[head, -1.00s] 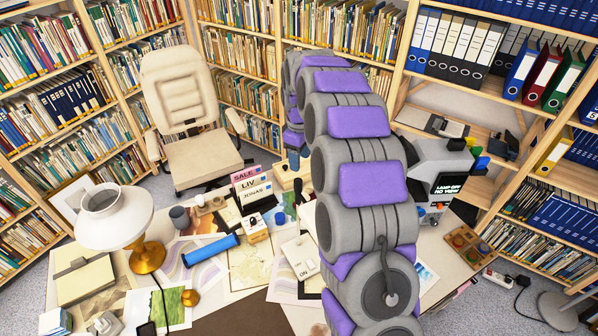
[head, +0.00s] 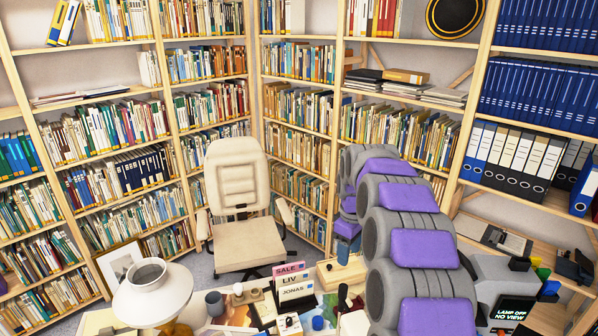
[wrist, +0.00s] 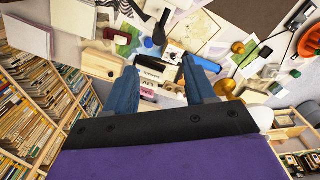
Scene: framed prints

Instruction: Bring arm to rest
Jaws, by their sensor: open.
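My arm (head: 408,245), grey with purple pads, rises from the bottom right of the head view and bends over away from me. My gripper (wrist: 160,66) shows in the wrist view as two blue fingers spread apart, with nothing held between them. The fingers point toward the cluttered desk and appear to be above it. In the head view only a small blue part of the gripper (head: 347,228) shows at the arm's far end, and its fingertips cannot be made out.
The desk holds a white lamp (head: 152,292), LIV and JONAS signs (head: 295,280) and a grey machine reading "LAMP OFF NO VIEW" (head: 508,313). A cream chair (head: 240,200) stands behind it. Full bookshelves (head: 110,125) line the walls. Grey floor shows beside the chair.

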